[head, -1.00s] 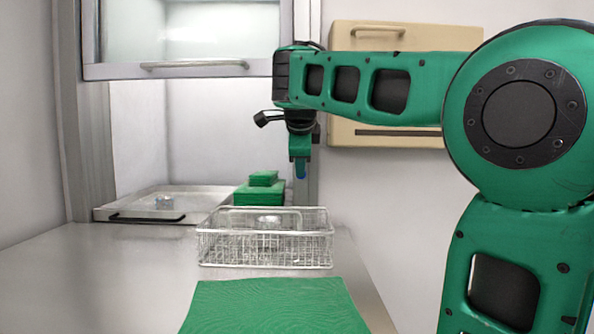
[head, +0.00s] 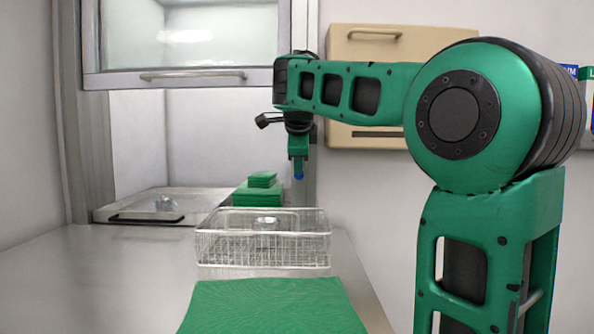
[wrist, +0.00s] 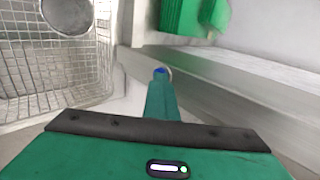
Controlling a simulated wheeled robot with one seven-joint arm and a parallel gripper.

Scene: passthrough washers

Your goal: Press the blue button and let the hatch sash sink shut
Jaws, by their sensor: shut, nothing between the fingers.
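The hatch sash (head: 186,82), a glazed panel in a grey frame with a bar handle, hangs high in the head view. The hatch opening below it is open. The blue button (head: 299,173) shows as a small blue spot at the right post, just under my gripper (head: 298,158). In the wrist view the blue button (wrist: 161,71), with a pale rim, sits right at the tip of my gripper (wrist: 160,82). My gripper is shut and empty, pointing down. The fingertips cover part of the button, and I cannot tell whether they touch it.
A wire basket (head: 262,258) holding a round metal piece stands on the counter before the hatch. Green stacked blocks (head: 258,196) and a shallow tray (head: 135,211) lie behind it. A green mat (head: 272,308) is in front. A beige cabinet (head: 365,90) hangs on the right wall.

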